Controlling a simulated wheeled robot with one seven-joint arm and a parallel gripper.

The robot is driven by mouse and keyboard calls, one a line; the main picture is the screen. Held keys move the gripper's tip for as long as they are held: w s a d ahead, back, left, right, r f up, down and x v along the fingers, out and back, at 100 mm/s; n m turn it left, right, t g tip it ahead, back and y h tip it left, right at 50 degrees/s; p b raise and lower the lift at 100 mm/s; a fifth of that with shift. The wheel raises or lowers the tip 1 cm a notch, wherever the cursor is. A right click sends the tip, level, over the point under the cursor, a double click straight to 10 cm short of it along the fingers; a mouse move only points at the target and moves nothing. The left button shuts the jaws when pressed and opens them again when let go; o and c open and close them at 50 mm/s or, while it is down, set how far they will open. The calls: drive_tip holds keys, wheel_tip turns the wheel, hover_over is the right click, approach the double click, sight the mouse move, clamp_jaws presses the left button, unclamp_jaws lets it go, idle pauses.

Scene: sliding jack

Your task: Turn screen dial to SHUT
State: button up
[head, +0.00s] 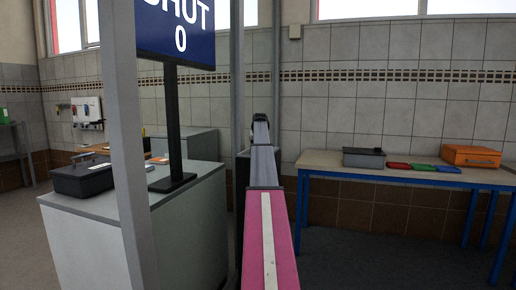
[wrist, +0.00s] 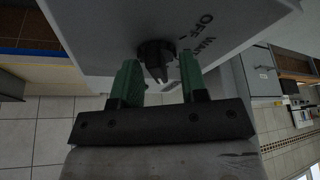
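My gripper (wrist: 158,80) has two green fingers standing apart, one to each side of the dial. Some gap shows between the fingers and the dial; I cannot tell whether a tip touches it. In the head view my pink arm reaches forward, and the dial and fingertips cannot be made out there.
A grey post (head: 128,150) rises in front. A blue-legged table (head: 400,174) at right holds a dark box (head: 363,158) and an orange case (head: 471,156).

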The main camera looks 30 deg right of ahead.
drive_tip(key=shift+r, duration=0.15)
drive_tip(key=v, duration=1)
drive_tip(key=shift+s+r, duration=0.15)
drive_tip(key=shift+r, duration=0.15)
